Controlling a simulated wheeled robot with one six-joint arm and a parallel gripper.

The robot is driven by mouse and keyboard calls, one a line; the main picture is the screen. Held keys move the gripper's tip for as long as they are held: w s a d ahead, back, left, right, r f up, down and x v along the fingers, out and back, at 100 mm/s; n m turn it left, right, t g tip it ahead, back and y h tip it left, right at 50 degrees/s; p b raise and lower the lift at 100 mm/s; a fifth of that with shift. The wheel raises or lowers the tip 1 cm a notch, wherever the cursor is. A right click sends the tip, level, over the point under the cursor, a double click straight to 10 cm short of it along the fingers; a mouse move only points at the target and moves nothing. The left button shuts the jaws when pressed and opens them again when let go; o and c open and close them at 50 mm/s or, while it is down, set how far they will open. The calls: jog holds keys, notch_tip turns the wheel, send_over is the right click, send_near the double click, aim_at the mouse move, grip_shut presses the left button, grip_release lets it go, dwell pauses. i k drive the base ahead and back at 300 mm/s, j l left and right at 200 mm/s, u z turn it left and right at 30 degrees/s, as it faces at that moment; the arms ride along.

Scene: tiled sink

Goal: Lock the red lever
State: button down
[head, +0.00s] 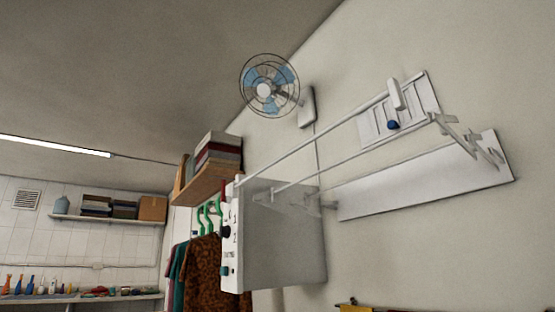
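I cannot make out a red lever in the head view. A white wall box (275,240) hangs left of the picture's middle, with dark knobs (226,232) on its narrow front face. Small red marks near its top front corner are too small to identify. My gripper does not show in the head view.
A white folding rack (330,138) juts from a wall plate (425,178) at right. A fan (268,86) is mounted high. A wooden shelf (207,186) and hanging clothes (203,270) stand left of the box. A counter with bottles (45,285) is far left.

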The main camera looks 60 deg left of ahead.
aim_at(227, 199)
jog(key=u, duration=1.8)
